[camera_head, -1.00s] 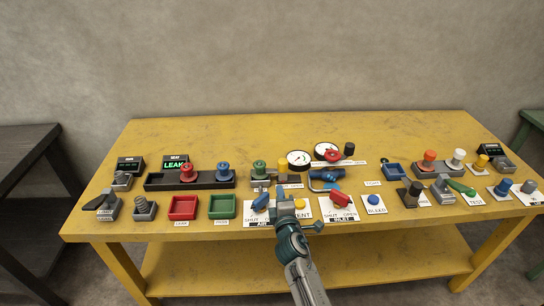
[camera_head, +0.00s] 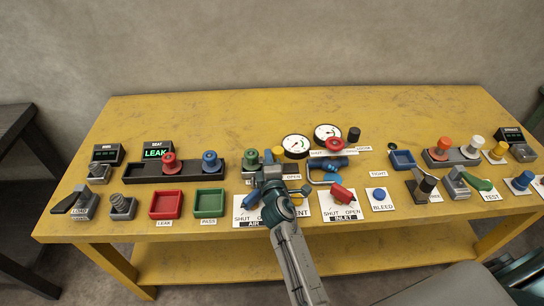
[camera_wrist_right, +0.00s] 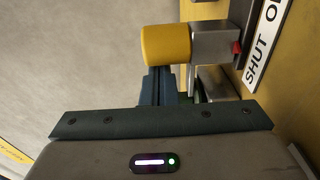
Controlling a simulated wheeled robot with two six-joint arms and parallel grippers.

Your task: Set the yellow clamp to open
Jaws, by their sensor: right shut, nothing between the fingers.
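The yellow clamp (camera_head: 278,151) shows as a short yellow knob behind my right gripper in the head view. In the wrist view the clamp's yellow knob (camera_wrist_right: 166,45) sits on a grey block with a small red mark, beside a white SHUT/OPEN label (camera_wrist_right: 266,45) cut off at the edge. The red mark lies near the end of the word SHUT. My right gripper (camera_head: 267,169) is shut and empty, just left of the knob. In the wrist view its fingertips (camera_wrist_right: 158,72) are close beside the knob; I cannot tell whether they touch. My left gripper is out of view.
A green knob (camera_head: 250,157) stands close left of the gripper. Red (camera_head: 166,205) and green (camera_head: 209,203) trays lie front left. The table's back strip is clear.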

